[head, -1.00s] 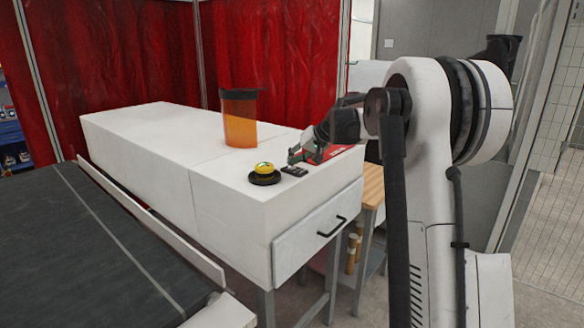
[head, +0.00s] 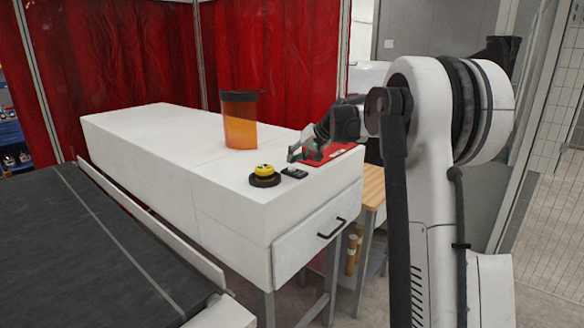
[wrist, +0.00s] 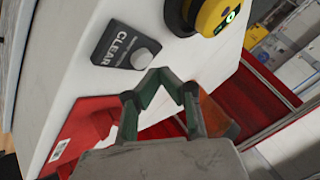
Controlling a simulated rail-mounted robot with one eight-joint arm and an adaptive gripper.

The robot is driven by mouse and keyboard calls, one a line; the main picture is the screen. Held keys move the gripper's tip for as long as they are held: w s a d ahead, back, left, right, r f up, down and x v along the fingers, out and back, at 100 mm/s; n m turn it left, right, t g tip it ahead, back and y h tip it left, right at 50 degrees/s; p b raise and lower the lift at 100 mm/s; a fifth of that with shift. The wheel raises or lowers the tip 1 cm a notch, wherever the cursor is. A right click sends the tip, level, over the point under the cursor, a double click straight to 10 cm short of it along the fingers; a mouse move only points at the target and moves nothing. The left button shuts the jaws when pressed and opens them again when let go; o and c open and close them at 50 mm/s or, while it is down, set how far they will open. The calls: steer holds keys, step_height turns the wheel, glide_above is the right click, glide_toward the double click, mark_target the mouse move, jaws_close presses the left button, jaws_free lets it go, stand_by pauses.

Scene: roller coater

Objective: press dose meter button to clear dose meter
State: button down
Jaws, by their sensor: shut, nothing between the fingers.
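The dose meter, a round yellow device on a black base (head: 265,175), stands on the white cabinet top near its front corner. It also shows at the top of the wrist view (wrist: 215,14), with a small lit green mark. Beside it lies a black plate marked CLEAR (wrist: 118,46), also in the head view (head: 295,173). The plate carries a round grey button (wrist: 145,58). My gripper (wrist: 163,73) is shut and empty. Its tips appear close to the button in the wrist view; contact cannot be told. In the head view my gripper (head: 292,156) is just behind the plate.
A transparent orange container with a dark lid (head: 240,125) stands farther back on the white cabinet (head: 150,130). A flat red object (head: 340,152) lies behind my gripper. A dark conveyor belt (head: 80,250) runs at left. Red curtains (head: 130,60) hang behind.

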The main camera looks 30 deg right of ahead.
mark_target(293, 168)
steer(key=shift+r, duration=0.1)
steer(key=shift+r+p, duration=1.25)
steer(key=shift+r, duration=1.25)
steer(key=s+a+f+n+g+h+b, duration=0.1)
steer(key=s+a+b, duration=0.2)
steer(key=s+a, duration=0.7)
steer(key=s+a+f+h+b, duration=0.1)
steer(key=s+a+f+b, duration=0.1)
steer(key=s+a, duration=0.85)
steer(key=s+a+f+h+b, duration=0.1)
steer(key=s+f, duration=0.4)
steer(key=s, duration=0.3)
steer(key=s+a+f+n+b, duration=0.1)
steer(key=s+f+b, duration=0.1)
steer(key=s+f, duration=0.3)
steer(key=s+a+f+n+h+b, duration=0.1)
steer(key=s+f, duration=0.5)
steer(key=s, duration=0.7)
steer(key=shift+a+h, duration=0.3)
steer(key=shift+a, duration=0.05)
